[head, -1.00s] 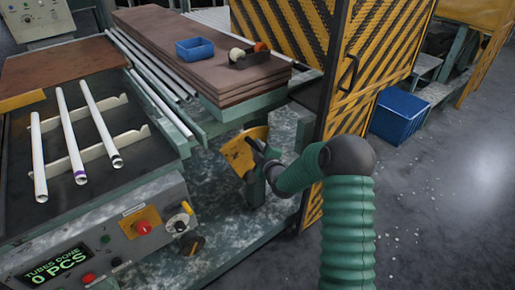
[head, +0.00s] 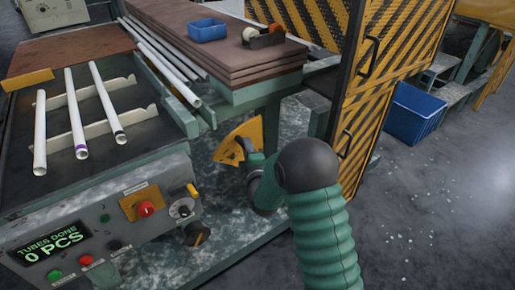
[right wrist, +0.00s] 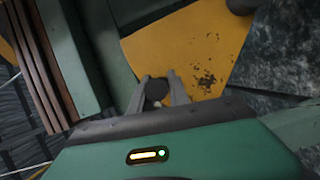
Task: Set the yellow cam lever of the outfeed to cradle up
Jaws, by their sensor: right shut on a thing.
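The yellow cam lever (head: 235,142) is a fan-shaped plate with worn dark patches under the stacked boards. It also shows in the right wrist view (right wrist: 190,50), ahead of my right gripper. My right gripper (head: 246,150) is at the plate's right side, partly hidden by its own wrist. In the right wrist view its two fingers (right wrist: 160,90) are closed on a round dark knob (right wrist: 157,88) in front of the plate's lower edge. Any markings for the lever's positions cannot be made out. My left gripper is not in view.
A control panel (head: 115,222) with buttons and a "0 PCS" display stands left of the lever. White tubes (head: 75,125) lie on the rack above it. A yellow-black striped guard (head: 385,90) stands close right. Green frame parts surround the lever. Floor at right is mostly clear.

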